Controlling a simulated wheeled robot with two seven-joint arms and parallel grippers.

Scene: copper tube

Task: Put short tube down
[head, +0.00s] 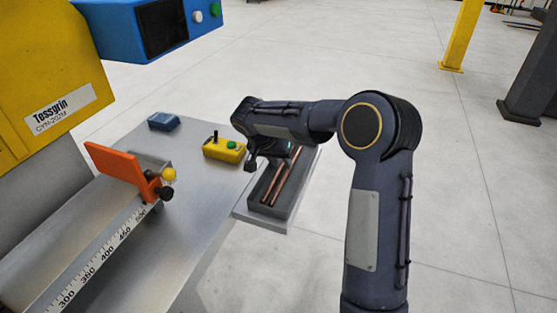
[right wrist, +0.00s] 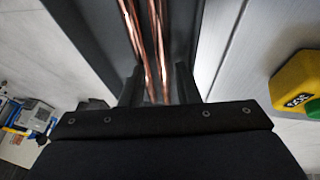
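The copper tubes (head: 279,182) lie lengthwise in a dark grey tray (head: 288,205) at the table's right edge. In the right wrist view, copper tubes (right wrist: 153,45) run down the middle, close together; I cannot tell which is the short one. My right gripper (head: 257,165) is over the far end of the tray, pointing down. In the right wrist view its two fingers (right wrist: 158,88) stand apart, with tubes showing between them and no finger clearly pressing on one. My left gripper is not in view.
A yellow control box (head: 224,150) with a green button stands left of the gripper; it also shows in the right wrist view (right wrist: 297,85). A small blue box (head: 163,121) lies behind it. An orange stop (head: 112,161) sits above a ruler on the left.

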